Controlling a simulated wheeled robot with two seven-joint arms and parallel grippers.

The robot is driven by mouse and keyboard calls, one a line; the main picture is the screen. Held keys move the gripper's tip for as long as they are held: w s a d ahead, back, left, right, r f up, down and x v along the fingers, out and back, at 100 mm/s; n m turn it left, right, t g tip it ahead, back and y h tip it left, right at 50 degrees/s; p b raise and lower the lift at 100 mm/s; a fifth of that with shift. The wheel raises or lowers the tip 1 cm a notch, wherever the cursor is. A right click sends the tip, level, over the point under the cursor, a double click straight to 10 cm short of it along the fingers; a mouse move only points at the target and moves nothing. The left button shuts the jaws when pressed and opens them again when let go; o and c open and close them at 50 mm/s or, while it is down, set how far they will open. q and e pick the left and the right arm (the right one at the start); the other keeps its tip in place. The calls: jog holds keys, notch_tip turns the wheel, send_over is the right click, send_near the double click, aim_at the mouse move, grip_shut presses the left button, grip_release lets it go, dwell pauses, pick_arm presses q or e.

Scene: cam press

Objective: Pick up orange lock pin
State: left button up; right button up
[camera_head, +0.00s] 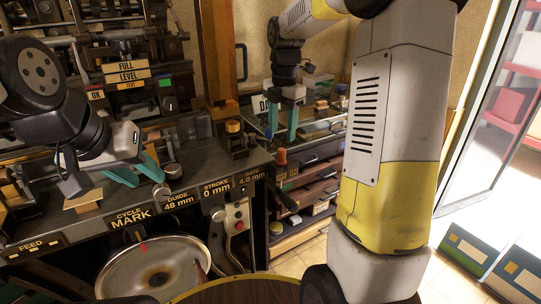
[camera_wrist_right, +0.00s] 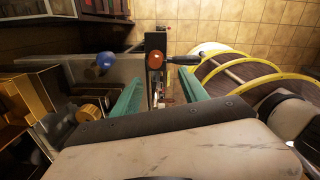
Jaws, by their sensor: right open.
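An orange round knob, which looks like the lock pin (camera_head: 281,156), stands near the right end of the press bench in the head view. In the right wrist view an orange ball-shaped head (camera_wrist_right: 155,60) shows beyond and between my fingertips, and I take it for the same pin. My right gripper (camera_head: 283,121) points down above and behind the bench end, open and empty, apart from the pin. Its teal fingers (camera_wrist_right: 159,82) are spread in the wrist view. My left gripper (camera_head: 135,171) is open and empty over the left part of the bench.
An amber knob (camera_head: 233,127) sits on a dark block beside the pin. A shelf cabinet (camera_head: 305,190) stands behind.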

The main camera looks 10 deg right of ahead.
aim_at(281, 149)
jog(key=shift+w+d+f+n, duration=0.2)
jog(key=shift+w+f+n, duration=0.2)
jog(key=shift+w+n, duration=0.1)
jog(key=shift+w+d+f+n, duration=0.2)
jog(key=shift+w+f+n, duration=0.2)
jog(key=shift+w, duration=0.05)
jog(key=f, duration=0.7)
jog(key=shift+s+a+f, duration=0.15)
jog(key=shift+a+f, duration=0.1)
jog(key=shift+f, duration=0.05)
grip_shut()
